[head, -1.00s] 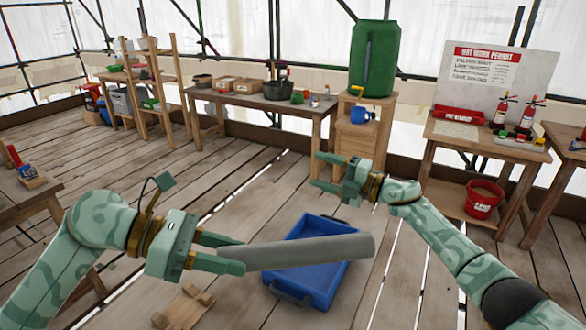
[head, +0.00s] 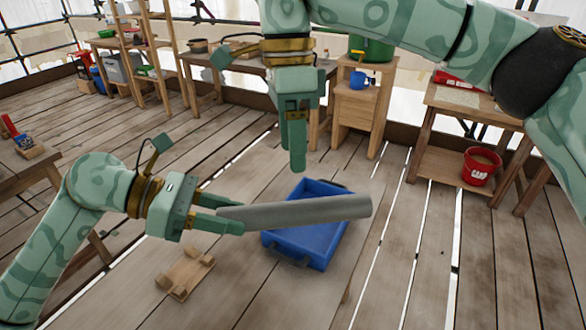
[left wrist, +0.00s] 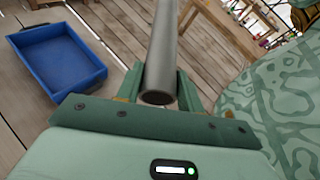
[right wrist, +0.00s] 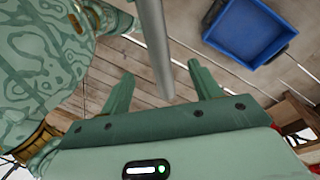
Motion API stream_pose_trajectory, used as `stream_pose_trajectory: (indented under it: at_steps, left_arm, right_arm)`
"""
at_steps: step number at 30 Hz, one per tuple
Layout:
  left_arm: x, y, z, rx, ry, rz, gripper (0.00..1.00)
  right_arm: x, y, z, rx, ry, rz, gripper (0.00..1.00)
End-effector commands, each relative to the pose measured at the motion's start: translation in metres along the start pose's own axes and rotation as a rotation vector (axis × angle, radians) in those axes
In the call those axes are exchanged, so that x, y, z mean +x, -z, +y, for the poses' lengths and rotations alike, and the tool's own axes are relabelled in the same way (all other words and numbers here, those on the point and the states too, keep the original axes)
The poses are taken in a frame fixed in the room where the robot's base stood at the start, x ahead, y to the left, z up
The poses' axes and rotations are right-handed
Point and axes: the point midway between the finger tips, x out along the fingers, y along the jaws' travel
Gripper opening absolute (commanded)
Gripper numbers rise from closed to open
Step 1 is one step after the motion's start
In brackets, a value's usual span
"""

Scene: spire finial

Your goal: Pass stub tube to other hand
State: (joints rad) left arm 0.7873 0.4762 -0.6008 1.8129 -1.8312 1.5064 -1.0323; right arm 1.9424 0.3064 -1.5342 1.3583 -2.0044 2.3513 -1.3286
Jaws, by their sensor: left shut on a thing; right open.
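The stub tube (head: 310,211) is a grey cylinder held almost level, its free end pointing right. My left gripper (head: 228,214) is shut on its left end; the left wrist view also shows the tube (left wrist: 161,60) between the fingers. My right gripper (head: 297,160) points down above the tube, apart from it in the head view. In the right wrist view the right fingers (right wrist: 163,90) are open, and the tube (right wrist: 155,45) shows beyond and between them. I cannot tell the exact gap.
A red bucket (head: 481,166) stands on a table's low shelf at right. Benches line the back.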

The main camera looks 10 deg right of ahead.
Motion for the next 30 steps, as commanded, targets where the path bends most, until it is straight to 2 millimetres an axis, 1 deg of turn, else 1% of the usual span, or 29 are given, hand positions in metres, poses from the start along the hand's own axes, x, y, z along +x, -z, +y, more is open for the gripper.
stream_pose_trajectory:
  at_steps: [1, 9, 12, 15, 19, 27, 28, 29, 30]
  left_arm:
    - [0.000, -0.001, 0.000, 0.001, 0.000, -0.001, 0.06]
    - [0.000, -0.001, 0.000, 0.001, 0.000, -0.001, 0.06]
    - [0.000, -0.001, 0.000, 0.001, 0.000, -0.001, 0.06]
    - [0.000, -0.001, 0.000, 0.001, 0.000, -0.001, 0.06]
    - [0.000, -0.001, 0.000, 0.001, 0.000, -0.001, 0.06]
    - [0.000, -0.001, 0.000, 0.001, 0.000, -0.001, 0.06]
    - [0.000, -0.001, 0.000, 0.001, 0.000, -0.001, 0.06]
    - [0.000, -0.001, 0.000, 0.001, 0.000, -0.001, 0.06]
    - [0.000, -0.001, 0.000, 0.001, 0.000, -0.001, 0.06]
  right_arm:
    - [0.010, 0.001, 0.000, -0.001, -0.005, -0.002, 0.63]
    - [0.067, -0.001, 0.000, 0.000, -0.007, -0.005, 0.63]
    - [0.084, -0.001, 0.001, 0.002, -0.005, -0.006, 0.63]
    - [0.096, -0.001, 0.000, 0.002, -0.004, -0.007, 0.63]
    - [0.104, -0.001, 0.000, 0.003, -0.002, -0.007, 0.63]
    - [0.106, -0.001, 0.000, 0.003, -0.001, -0.007, 0.63]
    - [0.106, -0.001, 0.000, 0.003, -0.001, -0.007, 0.60]
    - [0.106, -0.001, 0.000, 0.003, -0.001, -0.007, 0.52]
    - [0.106, -0.001, 0.000, 0.003, -0.001, -0.007, 0.41]
